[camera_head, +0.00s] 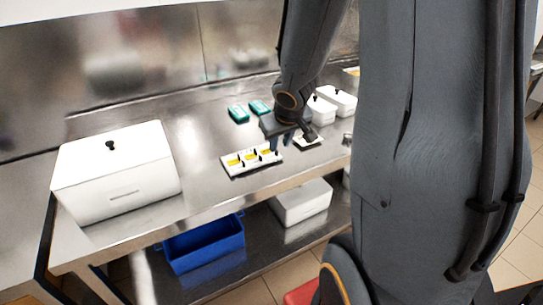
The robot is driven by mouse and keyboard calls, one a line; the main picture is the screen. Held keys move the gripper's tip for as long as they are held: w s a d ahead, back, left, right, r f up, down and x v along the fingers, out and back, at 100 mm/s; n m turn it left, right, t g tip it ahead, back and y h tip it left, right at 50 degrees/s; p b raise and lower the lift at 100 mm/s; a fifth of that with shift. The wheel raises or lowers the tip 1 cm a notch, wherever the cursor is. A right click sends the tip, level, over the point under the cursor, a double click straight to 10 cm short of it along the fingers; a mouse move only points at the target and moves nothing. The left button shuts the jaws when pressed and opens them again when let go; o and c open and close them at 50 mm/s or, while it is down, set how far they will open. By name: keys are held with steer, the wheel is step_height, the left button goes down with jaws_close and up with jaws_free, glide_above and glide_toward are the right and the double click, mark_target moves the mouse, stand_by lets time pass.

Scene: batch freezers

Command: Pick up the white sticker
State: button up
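My gripper (280,143) hangs over the steel bench, just above the back right part of a small tray (235,173). The tray holds white and yellow pieces. My gripper is small and dark here, and I cannot tell whether its fingers are apart or closed. I see nothing clearly held in it. A small pale flat item (308,142) with a dark edge lies to the right of my gripper, partly hidden by it. I cannot tell which of these pale pieces is the white sticker.
A large white lidded box (115,175) stands at the bench's left. Two teal items (238,114) lie behind the tray. White lidded containers (338,99) stand at the back right. A blue bin (205,246) and a white box (302,203) are on the lower shelf. My arm hides the right side.

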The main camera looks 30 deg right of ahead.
mark_target(278, 157)
steer(key=shift+n+t+y, duration=0.3)
steer(key=shift+t+y, duration=0.2)
steer(key=shift+y, duration=0.4)
steer(key=shift+w+d+f+b, duration=0.65)
steer(key=shift+w+f, duration=0.6)
steer(key=shift+f, duration=0.15)
steer(key=shift+w+d+f+b, duration=0.5)
steer(key=shift+w+f+b, duration=0.15)
steer(key=shift+w+f, duration=0.7)
steer(key=shift+w+d+f+b, duration=0.65)
steer(key=shift+w+f, duration=0.55)
steer(key=shift+f, duration=0.25)
steer(key=shift+r, duration=0.1)
steer(key=shift+c, duration=0.4)
jaws_close()
